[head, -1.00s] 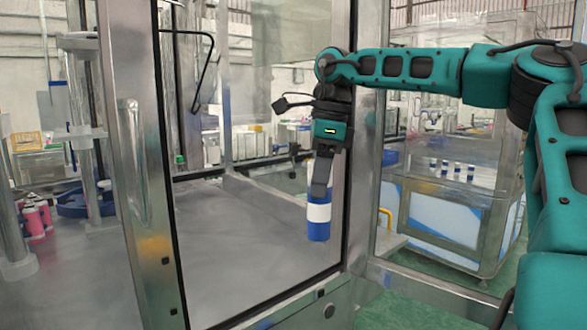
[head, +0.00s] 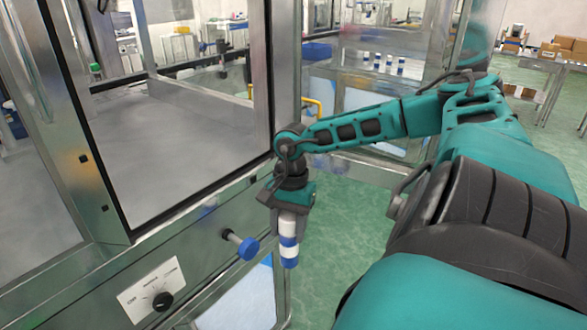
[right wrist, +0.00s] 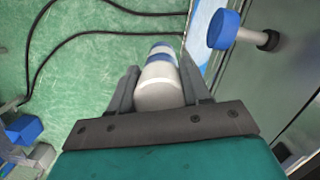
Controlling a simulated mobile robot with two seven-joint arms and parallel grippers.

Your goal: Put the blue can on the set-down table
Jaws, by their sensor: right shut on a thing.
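The blue can (head: 289,253), with blue and white bands, hangs upright below my right gripper (head: 290,210) in the head view. In the right wrist view the can (right wrist: 159,88) sits between the two fingers of my right gripper (right wrist: 160,88), its white end nearest the camera. The right gripper is shut on it, above the green floor and beside the machine's front panel. I cannot make out the set-down table for certain in these views. My left gripper is not in view.
A blue knob (head: 247,248) sticks out of the machine front near the can; it also shows in the right wrist view (right wrist: 224,30). A black dial (head: 162,300) is on the panel. Several blue-and-white cans (head: 389,63) stand farther back. Tables with boxes (head: 559,48) are at far right.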

